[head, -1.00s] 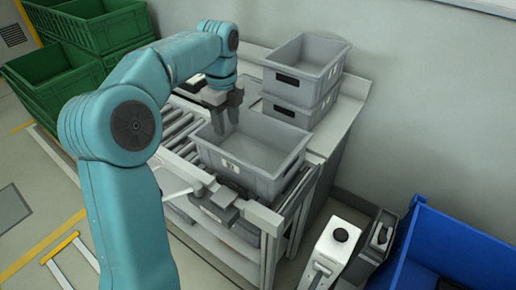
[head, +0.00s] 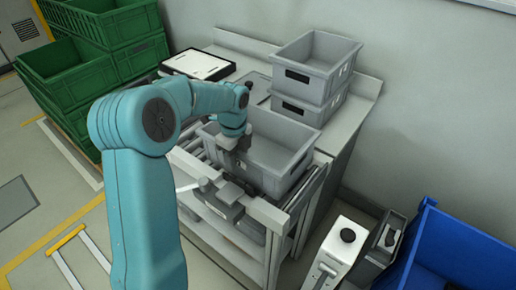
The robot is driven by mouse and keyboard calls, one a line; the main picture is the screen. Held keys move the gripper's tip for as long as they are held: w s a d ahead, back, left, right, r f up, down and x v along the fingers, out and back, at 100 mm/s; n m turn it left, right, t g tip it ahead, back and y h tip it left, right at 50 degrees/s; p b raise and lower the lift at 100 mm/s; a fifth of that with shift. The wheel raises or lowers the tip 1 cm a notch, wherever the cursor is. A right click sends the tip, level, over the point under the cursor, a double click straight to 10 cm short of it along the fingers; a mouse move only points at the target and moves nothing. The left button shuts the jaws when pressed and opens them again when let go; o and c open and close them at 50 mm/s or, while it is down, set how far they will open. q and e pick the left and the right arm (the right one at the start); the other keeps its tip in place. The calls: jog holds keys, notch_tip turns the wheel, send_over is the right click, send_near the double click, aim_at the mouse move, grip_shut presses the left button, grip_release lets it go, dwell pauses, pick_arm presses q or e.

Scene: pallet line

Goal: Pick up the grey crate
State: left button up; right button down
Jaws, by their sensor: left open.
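A grey open-top crate (head: 280,150) sits on the roller conveyor at the front of the bench and looks empty inside. My left gripper (head: 227,163) is open and points down at the crate's near left side. The wrist and fingers cover part of that wall, so I cannot tell whether a finger touches the rim. Two more grey crates stand stacked behind; the upper one (head: 318,63) rests on the lower one (head: 296,108). My right gripper is not in view.
A white flat-topped device (head: 198,64) stands on the bench at the back left. Green crates (head: 75,70) are stacked at the left. A blue bin (head: 455,245) and a white-and-grey unit (head: 340,250) stand at the lower right. A wall closes off the back.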

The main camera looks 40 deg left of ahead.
pick_arm(q)
jog(key=shift+r, duration=0.1)
grip_shut()
